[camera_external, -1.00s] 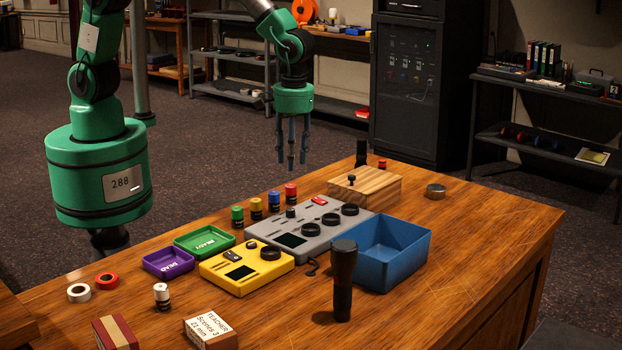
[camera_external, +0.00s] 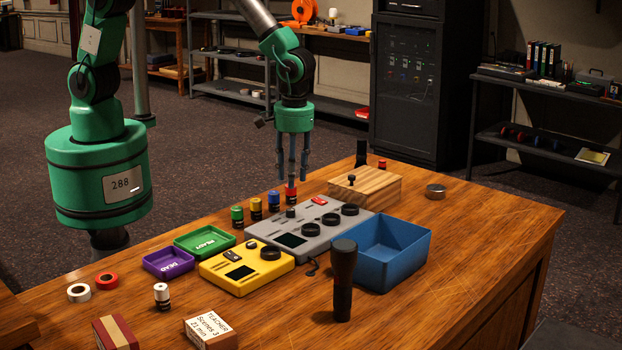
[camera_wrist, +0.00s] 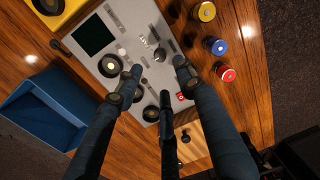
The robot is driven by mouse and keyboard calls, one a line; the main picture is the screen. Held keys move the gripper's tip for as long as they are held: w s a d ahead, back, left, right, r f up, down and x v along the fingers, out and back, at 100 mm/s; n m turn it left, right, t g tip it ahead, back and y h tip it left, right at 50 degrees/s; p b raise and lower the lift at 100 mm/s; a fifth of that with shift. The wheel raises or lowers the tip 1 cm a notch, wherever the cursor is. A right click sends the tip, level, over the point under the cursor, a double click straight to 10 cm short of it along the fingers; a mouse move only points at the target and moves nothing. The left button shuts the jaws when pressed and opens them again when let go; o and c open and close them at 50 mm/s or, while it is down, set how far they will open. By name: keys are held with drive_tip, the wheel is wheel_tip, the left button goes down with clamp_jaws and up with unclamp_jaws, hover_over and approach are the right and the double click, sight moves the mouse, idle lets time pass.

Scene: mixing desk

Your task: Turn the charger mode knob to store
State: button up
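A grey panel unit (camera_external: 325,237) with a dark screen lies on the wooden desk. It carries a small knob (camera_external: 291,212) and several larger round black knobs (camera_external: 350,209). The wrist view shows the grey panel (camera_wrist: 125,25) and the small knob (camera_wrist: 160,55) between my fingertips, with small print I cannot read. A yellow unit (camera_external: 240,283) with a screen and dark knobs stands to its left. Which unit is the charger is not readable. My gripper (camera_external: 292,180) points down, its fingers apart and empty, above the far side of the grey unit.
Red, blue, yellow and green capped cylinders (camera_external: 273,201) stand behind the grey unit. A blue bin (camera_external: 405,260) and wooden box (camera_external: 380,190) are at its right. A dark torch (camera_external: 343,280) stands in front. Green (camera_external: 190,256) and purple (camera_external: 150,266) trays lie left.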

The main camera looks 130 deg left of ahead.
sight(290, 209)
drive_tip(key=f, duration=0.6)
drive_tip(key=f+b, duration=0.1)
drive_tip(key=f, duration=0.2)
drive_tip(key=shift+s+f, duration=0.15)
drive_tip(key=shift+s, duration=0.1)
drive_tip(key=shift+c, duration=0.5)
clamp_jaws()
